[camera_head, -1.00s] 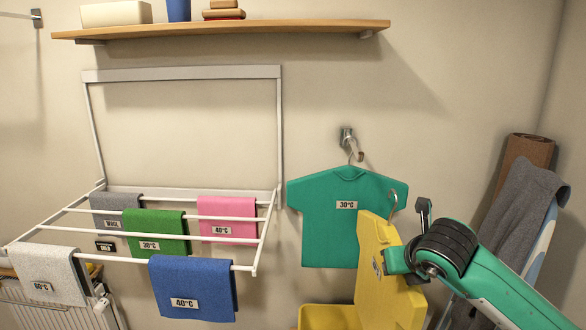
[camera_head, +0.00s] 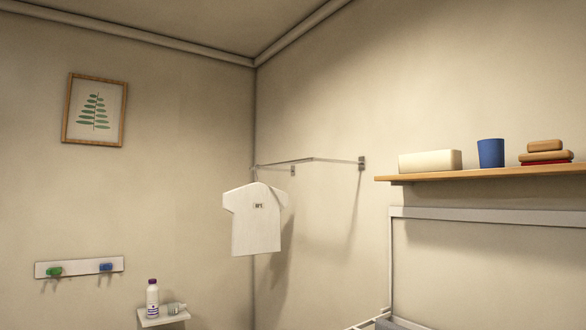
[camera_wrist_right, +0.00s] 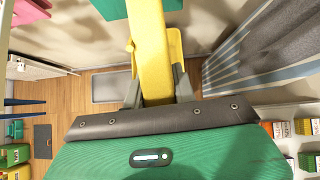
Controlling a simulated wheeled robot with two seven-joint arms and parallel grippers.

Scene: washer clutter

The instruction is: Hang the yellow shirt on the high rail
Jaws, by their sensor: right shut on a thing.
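The high rail (camera_head: 312,159) is a thin metal bar on the wall near the room corner in the head view. A white shirt (camera_head: 256,222) hangs at its left end, and the rest of the bar is bare. The yellow shirt (camera_wrist_right: 147,30) shows in the right wrist view as a narrow yellow strip, seen nearly edge-on. My right gripper (camera_wrist_right: 159,88) is shut on it, with one grey finger on each side. The shirt's top and hook cannot be made out. Neither gripper shows in the head view, and my left gripper is in no view now.
A wooden shelf (camera_head: 480,173) with a cream box, blue cup and stacked blocks juts out right of the rail. A drying rack frame (camera_head: 490,216) is below it. A peg board (camera_head: 79,267) and picture (camera_head: 95,110) are left. A striped ironing board (camera_wrist_right: 236,65) stands beside my right gripper.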

